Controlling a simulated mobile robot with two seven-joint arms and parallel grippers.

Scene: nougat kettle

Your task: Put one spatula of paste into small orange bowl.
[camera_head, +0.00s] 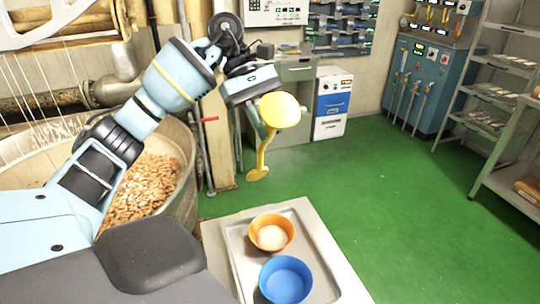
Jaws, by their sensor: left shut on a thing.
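My left gripper (264,128) is shut on a yellow spatula (280,111) and holds it up in the air, above and beyond the tray. The spatula's broad rounded end is at the top, and its narrow part hangs below the fingers. I cannot tell whether any paste is on it. The small orange bowl (289,232) stands upright on the tray, with a pale mass inside. A blue bowl (286,281) stands just in front of it and looks empty. My right gripper is out of view.
A metal tray (237,252) lies on a pale table (346,284). At left, a large kettle (186,185) holds brown chunky material. A post with a red handle (208,119) stands beside it. Shelves (506,75) stand at right; the green floor (400,200) between is clear.

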